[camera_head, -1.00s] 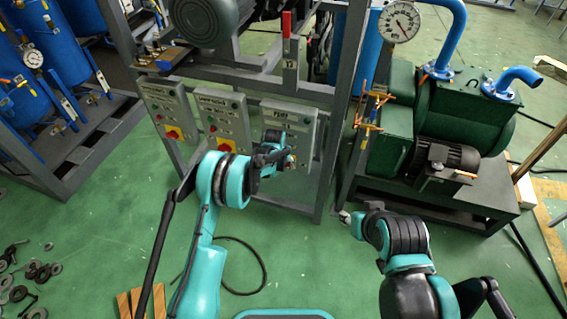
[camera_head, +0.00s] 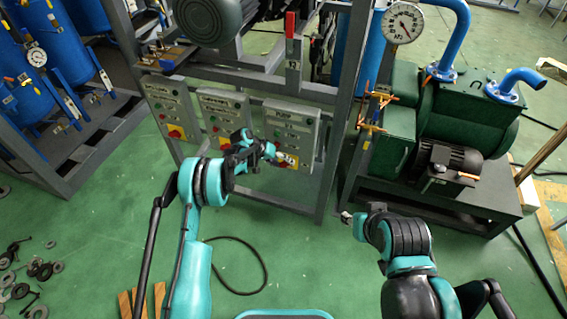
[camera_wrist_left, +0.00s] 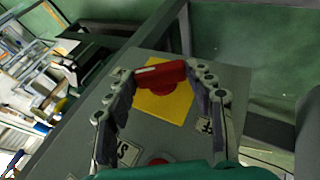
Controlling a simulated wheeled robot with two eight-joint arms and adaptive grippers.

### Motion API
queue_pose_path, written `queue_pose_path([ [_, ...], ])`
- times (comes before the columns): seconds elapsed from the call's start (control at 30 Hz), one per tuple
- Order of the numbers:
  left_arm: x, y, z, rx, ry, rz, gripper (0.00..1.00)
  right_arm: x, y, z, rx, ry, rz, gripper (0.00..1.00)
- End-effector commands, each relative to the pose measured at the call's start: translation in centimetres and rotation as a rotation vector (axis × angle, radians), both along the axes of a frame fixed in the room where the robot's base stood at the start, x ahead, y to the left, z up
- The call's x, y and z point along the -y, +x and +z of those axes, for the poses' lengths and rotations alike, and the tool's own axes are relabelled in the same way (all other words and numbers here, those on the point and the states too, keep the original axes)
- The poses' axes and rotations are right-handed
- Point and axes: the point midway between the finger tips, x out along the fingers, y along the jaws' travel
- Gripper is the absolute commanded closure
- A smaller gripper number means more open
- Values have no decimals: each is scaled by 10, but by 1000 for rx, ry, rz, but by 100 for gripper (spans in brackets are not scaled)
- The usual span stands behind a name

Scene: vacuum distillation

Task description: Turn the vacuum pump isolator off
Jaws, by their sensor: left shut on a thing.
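The pump panel (camera_head: 305,122) is the right one of the grey boxes on the frame. Its isolator has a red knob (camera_wrist_left: 160,74) on a yellow plate (camera_wrist_left: 163,100), seen in the left wrist view. My left gripper (camera_head: 286,159) is at the panel's lower part and hides most of the isolator in the head view. In the left wrist view its fingers (camera_wrist_left: 158,80) are shut on the red knob, one at each end. A partly hidden label ending in "FF" (camera_wrist_left: 207,125) is beside the plate. My right gripper (camera_head: 346,216) is away from the panels, above the floor, its jaws too small to read.
Two similar panels (camera_head: 226,115) (camera_head: 168,105) stand to the left on the same grey frame. A green pump unit (camera_head: 452,120) with blue pipes stands at the right. A cable (camera_head: 262,262) and loose metal parts lie on the green floor.

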Motion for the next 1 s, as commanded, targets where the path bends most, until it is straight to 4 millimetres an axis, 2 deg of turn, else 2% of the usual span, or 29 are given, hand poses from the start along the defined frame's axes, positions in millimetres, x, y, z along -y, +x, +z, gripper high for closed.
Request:
queue_pose_path([
  [0.63, -1, 0, -1, -21, -62, 0, 76, 0, 0, 0, 0, 0, 0, 60],
  [0.67, -1, 0, -1, -21, -62, 0, 44, 0, 0, 0, 0, 0, 0, 60],
  [0.73, -1, 0, -1, -21, -62, 0, 26, 0, 0, 0, 0, 0, 0, 60],
  [1.0, -1, 0, -1, -21, -62, 0, 26, 0, 0, 0, 0, 0, 0, 60],
])
